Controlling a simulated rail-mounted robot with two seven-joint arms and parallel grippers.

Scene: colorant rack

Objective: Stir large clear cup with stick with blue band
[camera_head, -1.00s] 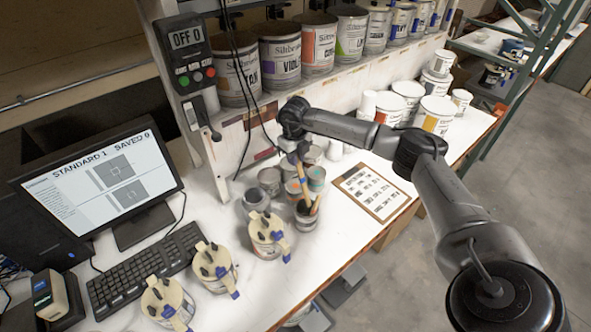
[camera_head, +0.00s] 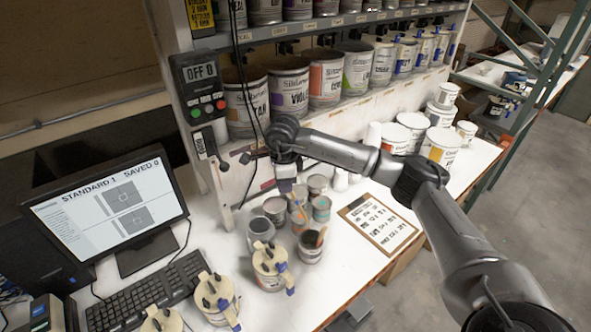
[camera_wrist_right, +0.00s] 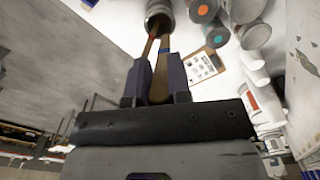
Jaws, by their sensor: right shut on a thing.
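My right gripper (camera_head: 286,186) is above the group of small cups on the table. In the right wrist view its two fingers (camera_wrist_right: 158,82) are shut on a wooden stick with a blue band (camera_wrist_right: 164,52). A second stick with a reddish band (camera_wrist_right: 150,42) is beside it. Both sticks point toward an open grey can (camera_wrist_right: 159,8); whether the held stick's tip is inside is unclear. In the head view that can (camera_head: 311,251) stands at the front of the group. A large greyish open cup (camera_head: 260,232) stands left of it; I cannot tell whether it is the clear one.
Small cups (camera_head: 320,208) with coloured contents stand close behind the can. A clipboard (camera_head: 379,223) lies to the right. Lidded pots with handles (camera_head: 270,272) stand in front, beside the keyboard (camera_head: 150,292). A shelf of paint cans (camera_head: 288,88) rises behind.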

